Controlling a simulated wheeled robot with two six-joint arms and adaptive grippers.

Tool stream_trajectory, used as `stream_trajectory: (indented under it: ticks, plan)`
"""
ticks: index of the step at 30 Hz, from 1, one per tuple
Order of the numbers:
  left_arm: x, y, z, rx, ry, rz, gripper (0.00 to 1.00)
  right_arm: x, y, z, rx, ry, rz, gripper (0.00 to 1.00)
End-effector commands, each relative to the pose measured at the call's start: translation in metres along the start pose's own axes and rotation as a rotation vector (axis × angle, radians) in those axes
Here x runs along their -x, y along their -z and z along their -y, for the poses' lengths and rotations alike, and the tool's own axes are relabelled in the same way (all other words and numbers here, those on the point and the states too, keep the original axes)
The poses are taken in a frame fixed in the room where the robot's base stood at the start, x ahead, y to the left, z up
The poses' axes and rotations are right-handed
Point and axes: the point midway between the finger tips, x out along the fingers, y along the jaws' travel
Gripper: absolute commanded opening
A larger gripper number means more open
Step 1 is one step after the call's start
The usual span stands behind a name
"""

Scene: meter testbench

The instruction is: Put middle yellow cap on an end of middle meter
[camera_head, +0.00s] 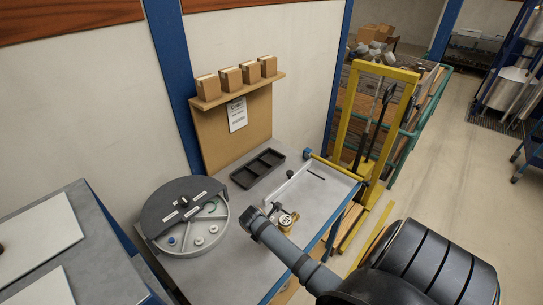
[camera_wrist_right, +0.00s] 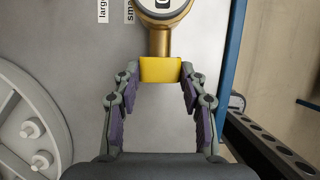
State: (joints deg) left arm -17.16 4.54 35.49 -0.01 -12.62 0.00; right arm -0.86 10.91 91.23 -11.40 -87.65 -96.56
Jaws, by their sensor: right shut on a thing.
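The brass meter (camera_head: 288,222) with a round pale dial lies on the bench; its lower part and brass pipe end show at the top of the right wrist view (camera_wrist_right: 161,42). A yellow cap (camera_wrist_right: 160,70) sits between the fingertips of my right gripper (camera_wrist_right: 160,76). The cap lines up with the pipe end and appears to touch it; I cannot tell how far it is on. My right gripper (camera_head: 273,210) is shut on the cap, beside the meter in the head view. I cannot make out the cap in the head view. My left gripper is not in view.
A round grey tray (camera_head: 215,236) with a dark half cover and several small parts stands left of the meter. A black compartment tray (camera_head: 243,178) lies behind. A white panel (camera_head: 318,203) lies right of the meter. A blue bench edge runs along the right.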

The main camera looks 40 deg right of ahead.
Motion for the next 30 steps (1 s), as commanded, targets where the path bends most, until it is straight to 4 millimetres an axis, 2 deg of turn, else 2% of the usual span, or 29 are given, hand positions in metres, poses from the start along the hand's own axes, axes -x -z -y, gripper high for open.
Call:
stream_trajectory:
  ticks: [27,28,30]
  plan:
    - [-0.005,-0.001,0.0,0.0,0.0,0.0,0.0,-0.017,0.007,0.0,0.0,0.0,0.0,0.3]
    - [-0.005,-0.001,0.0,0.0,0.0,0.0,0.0,-0.017,0.007,0.0,0.0,0.0,0.0,0.45]
    - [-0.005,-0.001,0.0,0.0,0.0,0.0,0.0,-0.017,0.007,0.0,0.0,0.0,0.0,0.54]
